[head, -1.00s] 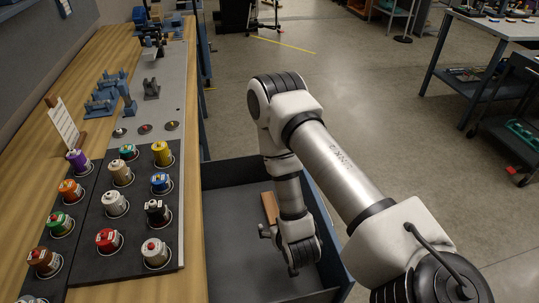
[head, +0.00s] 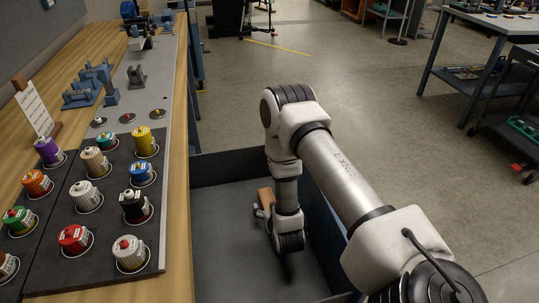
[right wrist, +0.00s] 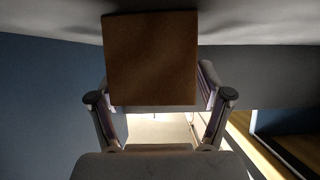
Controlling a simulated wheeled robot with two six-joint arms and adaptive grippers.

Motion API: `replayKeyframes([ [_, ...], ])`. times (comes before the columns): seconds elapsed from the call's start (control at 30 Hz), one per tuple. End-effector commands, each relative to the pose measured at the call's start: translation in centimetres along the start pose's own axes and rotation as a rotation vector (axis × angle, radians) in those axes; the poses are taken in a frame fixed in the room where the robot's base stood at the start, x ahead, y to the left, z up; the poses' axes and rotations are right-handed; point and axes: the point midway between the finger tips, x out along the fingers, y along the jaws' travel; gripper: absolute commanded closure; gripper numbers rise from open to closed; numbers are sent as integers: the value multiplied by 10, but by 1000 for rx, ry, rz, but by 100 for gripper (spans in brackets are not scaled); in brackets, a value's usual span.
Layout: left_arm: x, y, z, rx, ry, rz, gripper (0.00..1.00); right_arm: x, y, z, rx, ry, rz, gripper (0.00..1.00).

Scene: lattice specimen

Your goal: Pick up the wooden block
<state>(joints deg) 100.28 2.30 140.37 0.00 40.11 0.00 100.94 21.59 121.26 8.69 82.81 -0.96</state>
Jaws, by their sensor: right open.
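The wooden block (head: 265,197) is a plain brown block in the dark bin, partly hidden behind my right arm in the head view. In the right wrist view the block (right wrist: 151,58) appears large and close, its flat face filling the upper middle. My right gripper (head: 261,211) is down inside the bin at the block. It is open, and in the right wrist view its fingers show on the left and right of the block. Whether they touch it cannot be told. My left gripper is not in view.
The bin wall (head: 231,167) rises around the gripper. The wooden workbench (head: 177,250) stands to the left, with several coloured spools (head: 130,253) on a dark mat. The bin floor (head: 222,235) left of the arm is bare. Open floor lies beyond.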

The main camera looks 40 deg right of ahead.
Motion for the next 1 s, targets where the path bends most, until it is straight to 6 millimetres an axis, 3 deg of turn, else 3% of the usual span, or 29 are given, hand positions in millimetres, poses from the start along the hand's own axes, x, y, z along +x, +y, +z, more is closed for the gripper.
replayKeyframes([
  [0.17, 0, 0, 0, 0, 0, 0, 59, 0, 0, 0, 0, -1, 0, 22],
  [0.37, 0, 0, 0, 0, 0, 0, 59, 0, 0, 0, 0, -1, 0, 92],
  [0.73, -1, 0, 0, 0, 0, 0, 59, -3, 0, -5, 1, -1, 0, 93],
  [1.0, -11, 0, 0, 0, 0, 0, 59, -32, 0, -59, 4, 3, 0, 93],
])
